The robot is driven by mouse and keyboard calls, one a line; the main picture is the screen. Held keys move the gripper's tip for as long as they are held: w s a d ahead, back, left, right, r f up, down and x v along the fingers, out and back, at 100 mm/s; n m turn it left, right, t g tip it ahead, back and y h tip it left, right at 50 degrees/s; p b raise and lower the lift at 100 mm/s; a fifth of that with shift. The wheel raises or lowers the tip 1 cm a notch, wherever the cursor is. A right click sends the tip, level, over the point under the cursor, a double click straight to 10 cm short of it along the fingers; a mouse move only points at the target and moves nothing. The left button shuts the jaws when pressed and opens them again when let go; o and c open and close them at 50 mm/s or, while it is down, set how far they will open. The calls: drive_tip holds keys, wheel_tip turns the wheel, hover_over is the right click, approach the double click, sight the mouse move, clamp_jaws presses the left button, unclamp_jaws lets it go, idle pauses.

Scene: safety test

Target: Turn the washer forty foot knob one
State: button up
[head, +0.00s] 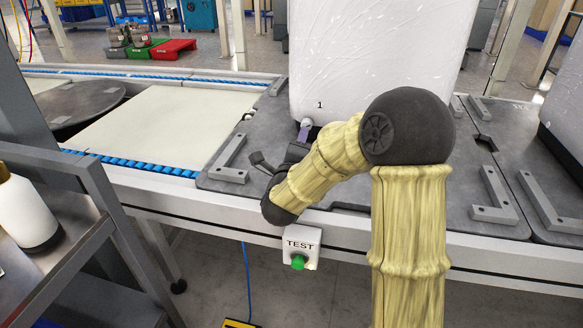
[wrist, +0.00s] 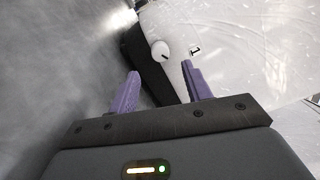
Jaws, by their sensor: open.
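A large white plastic-wrapped unit (head: 375,55), apparently the washer, stands on a grey plate, with the label "1" near its lower edge. In the wrist view a small white round knob (wrist: 161,51) sits at the unit's lower edge, beside the label (wrist: 195,50). My gripper (wrist: 160,74) is open, its two purple fingers apart, with the knob showing beyond the gap between the tips. I cannot tell whether the fingers touch it. In the head view one purple finger (head: 304,132) shows close to the unit's lower left corner; my arm hides part of the gripper.
A white box marked TEST with a green button (head: 298,261) is on the conveyor's front edge below my arm. A cream conveyor belt (head: 160,125) lies left, clear. Metal brackets (head: 230,160) stand on the plate. A shelf with a white bottle (head: 25,210) is at far left.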

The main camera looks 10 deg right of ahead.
drive_tip(key=p+v, duration=0.1)
drive_tip(key=v, duration=1)
drive_tip(key=shift+p, duration=0.3)
drive_tip(key=shift+w+d+f, duration=0.1)
